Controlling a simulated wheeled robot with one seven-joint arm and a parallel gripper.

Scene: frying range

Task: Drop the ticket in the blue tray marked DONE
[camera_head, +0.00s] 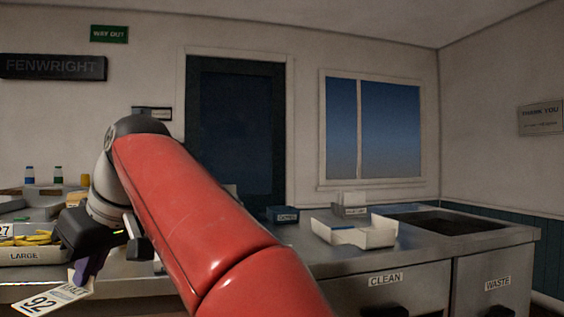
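The ticket (52,299) is a white card printed with a large 92 and smaller lettering. It hangs tilted at the lower left, in front of the counter edge. My gripper (86,272) points downward there and appears shut on the ticket's upper end; the fingertips are partly hidden. A small blue tray (283,214) with a pale label stands on the counter right of my red arm. Its label is too small to read surely. My gripper and the ticket are well to the left of it.
A white open box (354,233) and a smaller holder (350,205) stand right of the blue tray. A sink (447,221) is further right. At the left, a tray marked LARGE (25,254) holds yellow food. My arm hides the middle counter.

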